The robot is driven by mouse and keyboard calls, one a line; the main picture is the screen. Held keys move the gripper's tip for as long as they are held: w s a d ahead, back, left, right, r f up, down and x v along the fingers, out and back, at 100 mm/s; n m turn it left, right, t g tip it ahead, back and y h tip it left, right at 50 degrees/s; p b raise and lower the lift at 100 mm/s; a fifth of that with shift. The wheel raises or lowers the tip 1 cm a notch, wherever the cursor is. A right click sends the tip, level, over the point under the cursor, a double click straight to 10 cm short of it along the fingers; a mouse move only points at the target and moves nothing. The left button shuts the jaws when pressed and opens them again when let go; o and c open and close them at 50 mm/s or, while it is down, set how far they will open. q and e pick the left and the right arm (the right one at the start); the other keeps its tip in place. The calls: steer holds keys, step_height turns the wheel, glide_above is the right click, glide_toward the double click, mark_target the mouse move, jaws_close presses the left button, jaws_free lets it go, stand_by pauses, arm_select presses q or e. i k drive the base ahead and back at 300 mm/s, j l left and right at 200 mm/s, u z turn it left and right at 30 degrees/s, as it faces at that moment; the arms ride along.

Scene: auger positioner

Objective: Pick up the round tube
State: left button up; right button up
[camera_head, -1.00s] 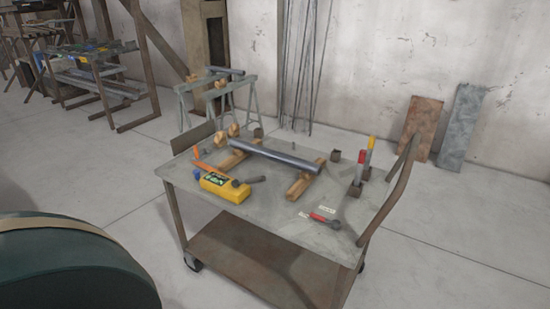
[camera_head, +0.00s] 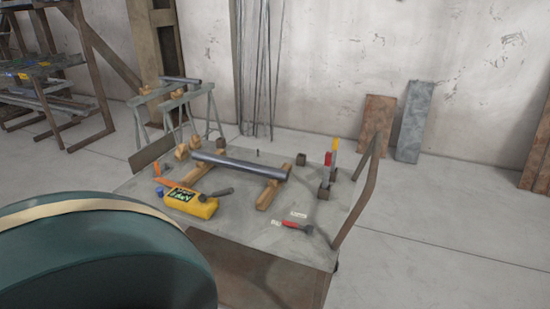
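A round grey metal tube (camera_head: 240,165) lies across two wooden blocks on top of a grey metal cart (camera_head: 235,222). The tube runs from the back left to the right and sits a little above the cart top. Another round tube (camera_head: 180,80) lies on sawhorses behind the cart. Neither of my grippers is in view. A large dark green rounded shape with a tan band fills the lower left and hides part of the cart's left side.
A yellow box (camera_head: 190,203), a dark-handled tool, a red-handled tool (camera_head: 297,227) and upright red and yellow handled tools (camera_head: 330,160) are on the cart. The cart's bent handle (camera_head: 362,190) rises at right. Panels (camera_head: 413,120) lean on the wall. Floor at right is clear.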

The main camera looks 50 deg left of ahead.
mark_target(269, 172)
steer(key=k+j+z, duration=0.2)
steer(key=j, duration=0.15)
steer(key=j+z, duration=0.2)
steer(key=j, duration=0.15)
steer(key=k+j+z, duration=0.2)
steer(key=j, duration=0.15)
steer(key=k+j+z, duration=0.1)
steer(key=j, duration=0.25)
steer(key=k+j, duration=0.15)
steer(key=j, duration=0.15)
steer(key=k+j+z, duration=0.15)
steer(key=j, duration=0.2)
steer(key=k+j, duration=0.15)
steer(key=j, duration=0.15)
steer(key=k+j, duration=0.2)
steer(key=j, duration=0.15)
steer(key=k+j, duration=0.15)
steer(key=j, duration=0.15)
